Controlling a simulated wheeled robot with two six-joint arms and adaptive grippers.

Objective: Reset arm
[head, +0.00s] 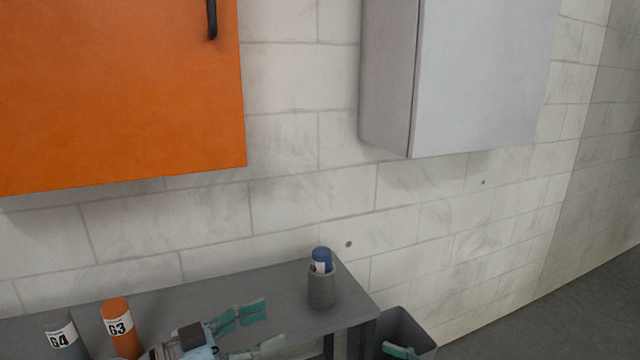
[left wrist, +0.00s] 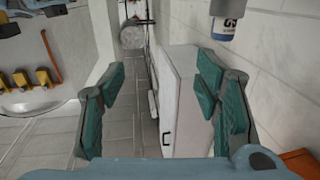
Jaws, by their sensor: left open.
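My left gripper (head: 275,324) is low in the head view, in front of or above the grey bench, with its teal fingers spread to the right. In the left wrist view its two fingers (left wrist: 163,85) stand wide apart with nothing held between them. My left arm comes in at the bottom edge and most of it is out of view. A teal piece (head: 401,351) at the bottom edge near the dark bin looks like a fingertip of my right gripper; the rest is out of frame.
The grey bench (head: 200,290) holds an orange G3 cylinder (head: 121,330), a grey G4 cylinder (head: 62,337) and a grey cup (head: 321,290) with a blue-topped bottle (head: 321,258). An orange cabinet (head: 120,90) and a grey cabinet (head: 480,80) hang above. A dark bin (head: 408,325) stands right.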

